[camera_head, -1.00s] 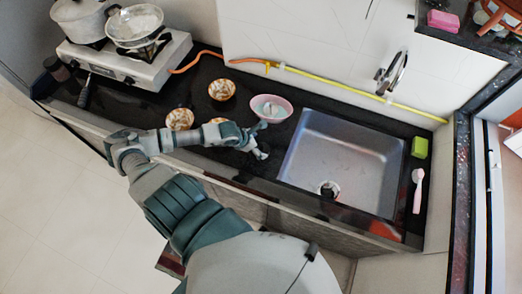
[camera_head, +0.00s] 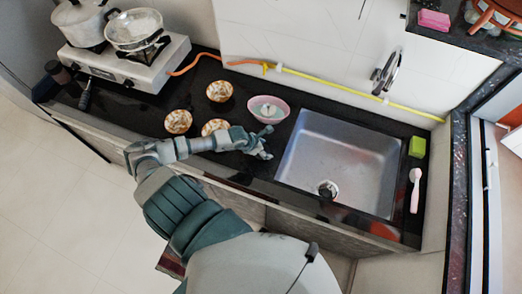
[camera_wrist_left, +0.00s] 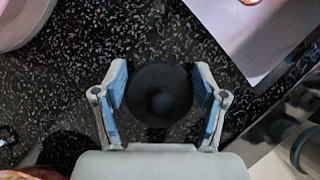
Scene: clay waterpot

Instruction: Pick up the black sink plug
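The black sink plug (camera_wrist_left: 160,95) is a round dark disc with a knob in its middle. In the left wrist view it lies on the black speckled counter (camera_wrist_left: 110,35), between the two blue-padded fingers of my left gripper (camera_wrist_left: 160,88). The fingers are open, one on each side, very close to its rim; I cannot tell whether they touch it. In the head view my left gripper (camera_head: 265,143) is low over the counter, just left of the sink (camera_head: 345,160), and I cannot make out the plug there. My right gripper is not in view.
A pink bowl (camera_head: 268,109) stands just behind the gripper. Patterned bowls (camera_head: 219,91) stand further left, one close to my forearm. A stove (camera_head: 130,62) with pots is at the back left. A green sponge (camera_head: 418,147) and a white-pink brush (camera_head: 415,190) lie right of the sink.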

